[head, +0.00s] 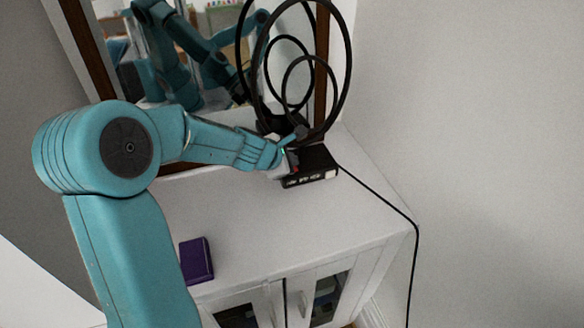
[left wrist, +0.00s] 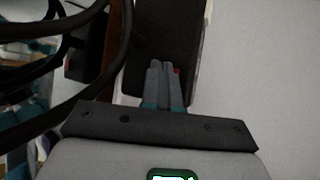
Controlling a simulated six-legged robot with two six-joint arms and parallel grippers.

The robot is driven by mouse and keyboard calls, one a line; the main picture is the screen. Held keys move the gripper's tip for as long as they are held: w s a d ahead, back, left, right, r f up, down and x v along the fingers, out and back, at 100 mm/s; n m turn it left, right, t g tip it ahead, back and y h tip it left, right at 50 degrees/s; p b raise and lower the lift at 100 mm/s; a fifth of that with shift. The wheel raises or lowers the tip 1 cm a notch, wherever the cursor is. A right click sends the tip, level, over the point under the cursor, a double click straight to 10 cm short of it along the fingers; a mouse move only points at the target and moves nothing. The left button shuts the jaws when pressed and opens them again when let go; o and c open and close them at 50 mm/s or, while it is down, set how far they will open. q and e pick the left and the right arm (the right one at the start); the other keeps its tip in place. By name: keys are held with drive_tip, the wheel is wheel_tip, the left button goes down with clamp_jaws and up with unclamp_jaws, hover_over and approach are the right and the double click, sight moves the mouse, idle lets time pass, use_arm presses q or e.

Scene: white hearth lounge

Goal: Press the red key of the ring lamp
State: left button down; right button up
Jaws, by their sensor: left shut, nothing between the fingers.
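The ring lamp has several large black rings (head: 346,60) above a black box-shaped base (head: 312,168) on the white cabinet. The base shows as a dark block (left wrist: 165,30) in the left wrist view. The red key shows as a small red patch (left wrist: 177,71) just right of my left fingertips, partly hidden by them. My left gripper (head: 300,132) is over the lamp base, its fingers shut and empty. The fingers (left wrist: 162,68) lie together in the left wrist view. Whether they touch the base or key I cannot tell. My right gripper is not in view.
The lamp stands on a white cabinet top (head: 240,215). A purple book or box (head: 196,260) lies near its front edge. A black cable (head: 380,198) runs off the right side. A wood-framed mirror (head: 215,20) behind reflects my arm. The wall is close on the right.

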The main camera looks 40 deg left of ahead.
use_arm(q)
drive_tip(key=shift+f+b, duration=0.3)
drive_tip(key=shift+f, duration=0.05)
drive_tip(key=shift+r, duration=0.1)
idle(0.5)
drive_tip(key=shift+r+p, duration=0.75)
drive_tip(key=shift+p, duration=0.1)
drive_tip(key=shift+r, duration=0.1)
wheel_tip(320, 180, up, 5)
drive_tip(key=p, duration=0.5)
drive_tip(key=shift+s, duration=0.15)
idle(0.4)
